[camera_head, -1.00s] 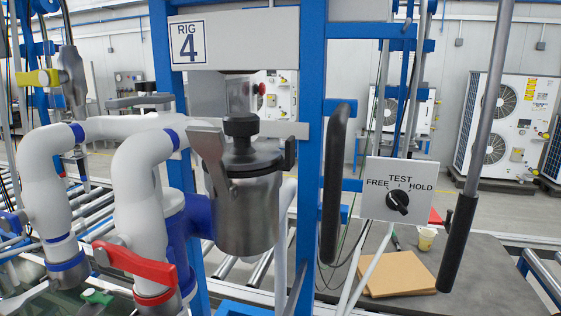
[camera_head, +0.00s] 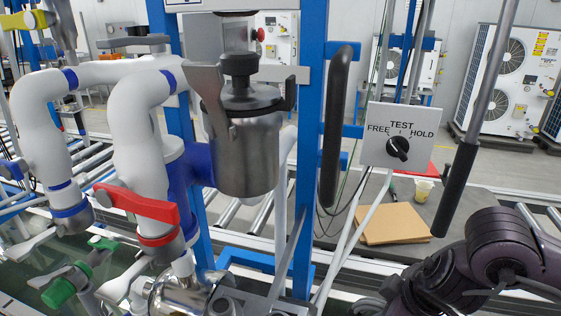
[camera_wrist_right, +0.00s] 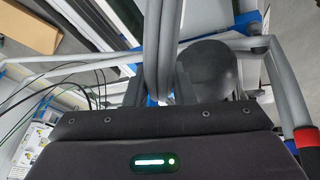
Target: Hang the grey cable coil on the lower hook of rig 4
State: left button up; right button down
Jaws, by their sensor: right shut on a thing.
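Rig 4's blue frame (camera_head: 308,150) stands in the middle of the head view; its number plate is almost cut off at the top. I cannot make out the lower hook in either view. In the right wrist view my right gripper (camera_wrist_right: 168,92) is shut on grey strands, the grey cable coil (camera_wrist_right: 158,45), which run up from the jaws out of the picture. The rest of the coil is hidden. My right arm shows at the lower right of the head view, with its gripper out of that picture. My left gripper is in neither view.
On the rig are a metal pump pot (camera_head: 243,150), a red-handled valve (camera_head: 137,204), a long black handle (camera_head: 337,125) and a TEST switch plate (camera_head: 400,134). A brown board (camera_head: 393,223) and a cup (camera_head: 423,190) lie on the grey table behind.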

jog(key=shift+r, duration=0.1)
dwell(0.5)
jog(key=s+d+f+n+y, duration=0.1)
jog(key=s+d+f+n, duration=0.2)
jog(key=s+d+f, duration=0.1)
jog(key=shift+s+d+f+g, duration=0.1)
jog(key=shift+d+f+g, duration=0.05)
jog(key=shift+g, duration=0.25)
jog(key=shift+s+d+f+n+y, duration=0.3)
jog(key=shift+s+d+n, duration=0.3)
jog(key=shift+n, duration=0.3)
jog(key=shift+w, duration=0.1)
jog(key=shift+w+a+f, duration=0.1)
jog(key=shift+w+a, duration=0.15)
jog(key=shift+a, duration=0.1)
jog(key=w+a+f, duration=0.2)
jog(key=w+a+f+p, duration=0.1)
jog(key=w+a, duration=0.1)
jog(key=a, duration=0.1)
jog(key=w+a+f+p, duration=0.1)
jog(key=w+a+f, duration=0.1)
jog(key=a, duration=0.1)
jog(key=shift+w+a+f, duration=0.25)
jog(key=shift+w+f, duration=0.05)
jog(key=shift+w, duration=0.05)
jog(key=shift+w+a+f+p, duration=0.75)
jog(key=shift+a+f, duration=0.1)
jog(key=shift+a, duration=0.05)
